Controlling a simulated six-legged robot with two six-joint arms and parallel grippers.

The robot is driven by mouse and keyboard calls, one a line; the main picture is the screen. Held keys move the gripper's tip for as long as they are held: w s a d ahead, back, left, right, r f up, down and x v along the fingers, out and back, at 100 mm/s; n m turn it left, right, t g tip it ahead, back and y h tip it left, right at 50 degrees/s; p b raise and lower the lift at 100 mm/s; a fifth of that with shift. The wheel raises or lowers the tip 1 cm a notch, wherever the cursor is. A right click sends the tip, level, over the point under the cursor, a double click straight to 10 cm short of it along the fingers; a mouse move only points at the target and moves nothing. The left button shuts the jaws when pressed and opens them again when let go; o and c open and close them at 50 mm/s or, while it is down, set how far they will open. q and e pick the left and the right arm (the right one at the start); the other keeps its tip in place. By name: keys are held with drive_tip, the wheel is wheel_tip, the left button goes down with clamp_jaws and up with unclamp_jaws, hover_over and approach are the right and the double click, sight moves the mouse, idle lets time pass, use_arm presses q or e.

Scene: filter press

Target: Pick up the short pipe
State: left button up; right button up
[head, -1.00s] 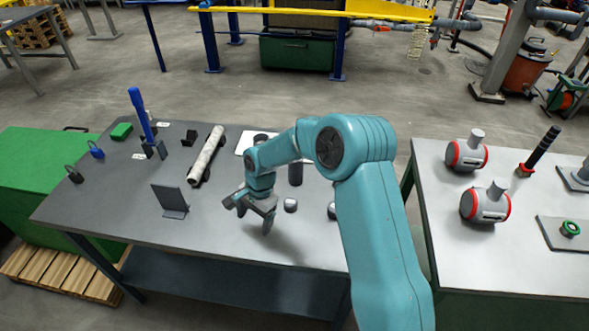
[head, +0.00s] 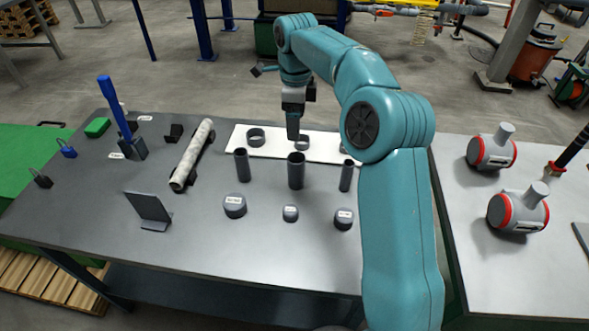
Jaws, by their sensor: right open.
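Three dark grey pipes stand upright on the dark table: a left one (head: 242,166), a thicker middle one (head: 296,172) and a right one (head: 346,176). They look similar in height, so I cannot tell which is the short pipe. My right gripper (head: 293,128) is open and empty, pointing down over the white board behind the pipes, apart from them. Its fingers overlap in this view. My right forearm comes close to the right end of the board and hides part of it. My left gripper is not in view.
The white board (head: 268,150) carries dark rings (head: 256,137). Labelled caps (head: 235,206) lie in front of the pipes. A second table with red-ringed housings (head: 492,149) is right.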

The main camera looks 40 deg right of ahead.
sight(298, 156)
drive_tip(key=f, duration=1)
drive_tip(key=shift+s+a, duration=0.1)
drive_tip(key=shift+s, duration=0.2)
drive_tip(key=shift+s+f, duration=0.15)
drive_tip(key=shift+f, duration=0.35)
wheel_tip(298, 156, down, 5)
drive_tip(key=shift+a+f+p, duration=0.1)
drive_tip(key=shift+a+p, duration=0.05)
drive_tip(key=shift+p, duration=0.25)
drive_tip(key=c, duration=1.1)
drive_tip(key=shift+c, duration=0.2)
drive_tip(key=shift+a+r, duration=0.1)
drive_tip(key=shift+r, duration=0.1)
